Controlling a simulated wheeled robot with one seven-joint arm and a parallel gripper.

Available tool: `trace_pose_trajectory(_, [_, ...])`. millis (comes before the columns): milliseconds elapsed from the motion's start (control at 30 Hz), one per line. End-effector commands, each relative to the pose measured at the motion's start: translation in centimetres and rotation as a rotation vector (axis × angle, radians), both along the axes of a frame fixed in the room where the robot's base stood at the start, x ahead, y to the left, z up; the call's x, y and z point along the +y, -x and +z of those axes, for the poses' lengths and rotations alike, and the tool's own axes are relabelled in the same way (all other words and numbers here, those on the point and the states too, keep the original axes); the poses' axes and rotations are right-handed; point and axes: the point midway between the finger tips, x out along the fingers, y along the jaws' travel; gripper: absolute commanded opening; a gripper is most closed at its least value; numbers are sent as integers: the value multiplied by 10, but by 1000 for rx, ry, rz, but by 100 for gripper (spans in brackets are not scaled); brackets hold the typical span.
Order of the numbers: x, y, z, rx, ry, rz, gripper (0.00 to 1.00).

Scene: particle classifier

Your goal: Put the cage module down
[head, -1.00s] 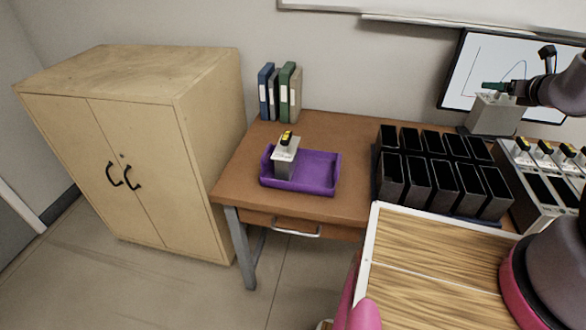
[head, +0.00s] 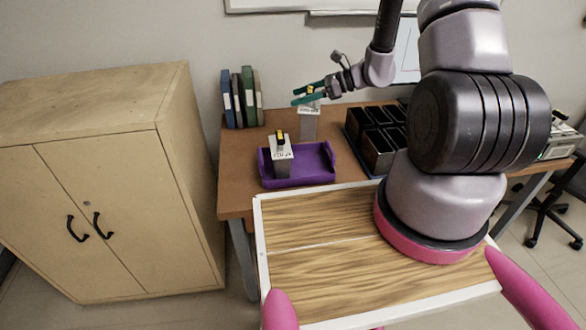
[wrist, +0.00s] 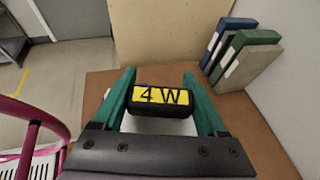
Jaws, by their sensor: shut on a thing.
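My gripper (head: 309,93) has green fingers, shut on the black-and-yellow handle of a pale grey cage module (head: 309,122). In the wrist view, the held module's handle (wrist: 161,97) reads "4 W" between the fingers. The held module hangs upright over the back of the brown table, behind and right of the purple tray (head: 322,170). Whether its bottom touches the table cannot be told. A second, similar cage module (head: 281,160) stands upright in the left part of the purple tray. The right part of the tray is empty.
Several black open bins (head: 376,150) stand on the table right of the tray, partly hidden by my arm. Binders (head: 240,98) stand at the table's back left. A wooden cabinet (head: 110,180) is left of the table. Bare table (wrist: 240,130) shows in the wrist view.

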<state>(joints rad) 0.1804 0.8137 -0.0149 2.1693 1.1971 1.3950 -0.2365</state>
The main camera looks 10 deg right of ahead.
Motion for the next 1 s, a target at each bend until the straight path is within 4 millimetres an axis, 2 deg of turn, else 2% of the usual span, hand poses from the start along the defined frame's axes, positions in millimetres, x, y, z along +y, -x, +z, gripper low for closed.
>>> trace_pose_trajectory(133, [3, 22, -17, 6, -3, 169, 0])
trace_pose_trajectory(300, [2, 35, -31, 11, -3, 252, 0])
trace_pose_trajectory(500, [2, 36, -67, 12, -4, 261, 0])
trace_pose_trajectory(767, [2, 36, -90, 10, -2, 259, 0])
trace_pose_trajectory(1000, [2, 36, -123, 10, -2, 260, 0])
